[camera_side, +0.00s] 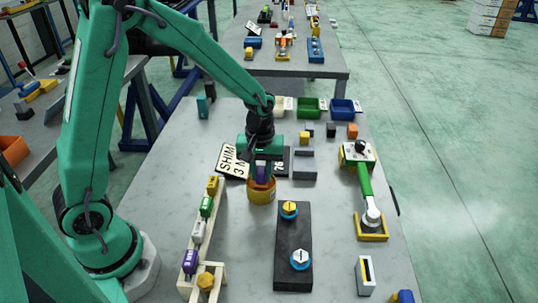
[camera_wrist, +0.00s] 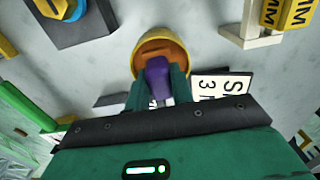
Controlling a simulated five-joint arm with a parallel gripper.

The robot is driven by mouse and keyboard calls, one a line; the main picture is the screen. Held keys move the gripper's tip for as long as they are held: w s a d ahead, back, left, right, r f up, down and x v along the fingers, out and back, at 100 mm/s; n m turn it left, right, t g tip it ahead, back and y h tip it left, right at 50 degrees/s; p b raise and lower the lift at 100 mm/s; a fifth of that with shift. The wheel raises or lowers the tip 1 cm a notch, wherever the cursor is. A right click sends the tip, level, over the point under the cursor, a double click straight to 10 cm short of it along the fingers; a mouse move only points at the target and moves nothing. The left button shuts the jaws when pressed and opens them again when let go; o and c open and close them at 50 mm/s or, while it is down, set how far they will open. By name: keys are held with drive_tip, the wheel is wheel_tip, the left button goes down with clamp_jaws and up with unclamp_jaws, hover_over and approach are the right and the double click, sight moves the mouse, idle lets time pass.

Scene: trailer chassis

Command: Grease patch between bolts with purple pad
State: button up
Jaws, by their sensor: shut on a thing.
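My gripper (camera_side: 261,168) is shut on a purple pad (camera_wrist: 157,78), and both fingers show on its sides in the wrist view. The pad is over the mouth of a round orange-yellow tub (camera_side: 262,195), its lower end at or inside the rim. I cannot tell whether it touches the contents. The tub also shows in the wrist view (camera_wrist: 143,54). A dark plate (camera_side: 293,232) lies right of and nearer than the tub. It carries a blue bolt with a yellow top (camera_side: 289,209) and a blue bolt with a white top (camera_side: 299,259). No grease is discernible between them.
A wooden rack (camera_side: 204,238) left of the plate holds yellow, green, white and purple pieces. Lettered plates (camera_side: 233,160) lie behind the tub. A green-handled tool (camera_side: 365,185) rests on yellow stands at the right. Green (camera_side: 308,108) and blue (camera_side: 344,110) bins stand at the back.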

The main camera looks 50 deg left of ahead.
sight(261, 169)
drive_tip(key=shift+r, duration=3.5)
drive_tip(key=r+m, duration=0.2)
drive_tip(key=w+a+r+m, duration=0.1)
drive_tip(key=m, duration=0.1)
drive_tip(key=shift+r, duration=0.15)
drive_tip(key=r+m, duration=0.2)
drive_tip(key=m, duration=0.1)
drive_tip(key=r+m, duration=0.1)
drive_tip(key=m, duration=0.1)
drive_tip(key=shift+w+a+r, duration=0.25)
drive_tip(key=shift+a+r, duration=0.05)
drive_tip(key=shift+a, duration=0.1)
drive_tip(key=shift+d, duration=0.1)
drive_tip(key=s+d+f, duration=0.2)
drive_tip(key=d+f, duration=0.1)
drive_tip(key=d, duration=0.6)
drive_tip(key=s+d+f, duration=0.3)
drive_tip(key=d, duration=0.6)
drive_tip(key=shift+s, duration=0.2)
drive_tip(key=shift+f, duration=0.2)
